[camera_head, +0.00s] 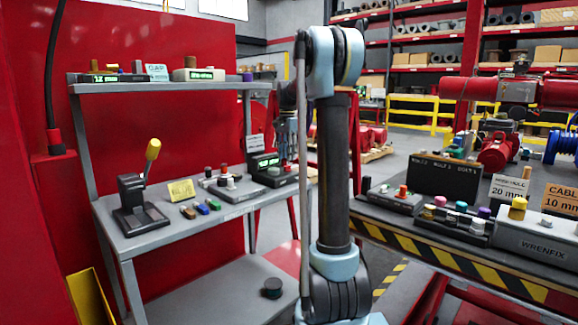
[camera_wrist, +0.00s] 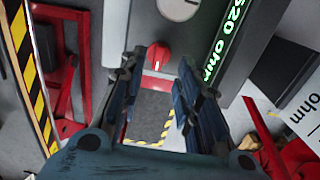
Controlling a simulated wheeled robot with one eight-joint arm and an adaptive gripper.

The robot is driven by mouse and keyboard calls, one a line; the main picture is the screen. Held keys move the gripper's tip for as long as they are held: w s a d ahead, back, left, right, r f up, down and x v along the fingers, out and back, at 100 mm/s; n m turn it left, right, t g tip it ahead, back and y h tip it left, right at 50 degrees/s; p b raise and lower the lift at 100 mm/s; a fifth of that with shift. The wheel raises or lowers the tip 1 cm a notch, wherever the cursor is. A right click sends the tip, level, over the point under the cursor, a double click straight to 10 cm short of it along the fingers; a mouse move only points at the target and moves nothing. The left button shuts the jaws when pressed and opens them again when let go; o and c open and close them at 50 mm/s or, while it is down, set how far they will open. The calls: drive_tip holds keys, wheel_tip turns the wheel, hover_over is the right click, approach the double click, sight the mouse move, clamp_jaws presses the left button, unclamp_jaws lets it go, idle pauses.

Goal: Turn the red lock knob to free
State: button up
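A red knob (camera_wrist: 158,56) with a pale pointer line sits on the front of a grey device (camera_wrist: 198,78) with a green ohm readout. In the wrist view, the knob lies between the tips of my gripper (camera_wrist: 158,66), whose two dark fingers are spread with a clear gap. I see no clear contact with the knob. In the head view, my gripper (camera_head: 288,143) points down beside the dark device with a green display (camera_head: 264,163) at the right end of the left bench. The red knob is not clearly visible there, and my arm hides part of the area.
The left bench (camera_head: 160,236) holds a black lever unit (camera_head: 135,195) with a yellow handle and small coloured parts. The right bench holds a dark sign (camera_head: 447,178), knobs and a red valve assembly (camera_head: 498,150) behind. Floor shows between the benches.

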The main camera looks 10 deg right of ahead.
sight(287, 168)
drive_tip(key=shift+f, duration=2.2)
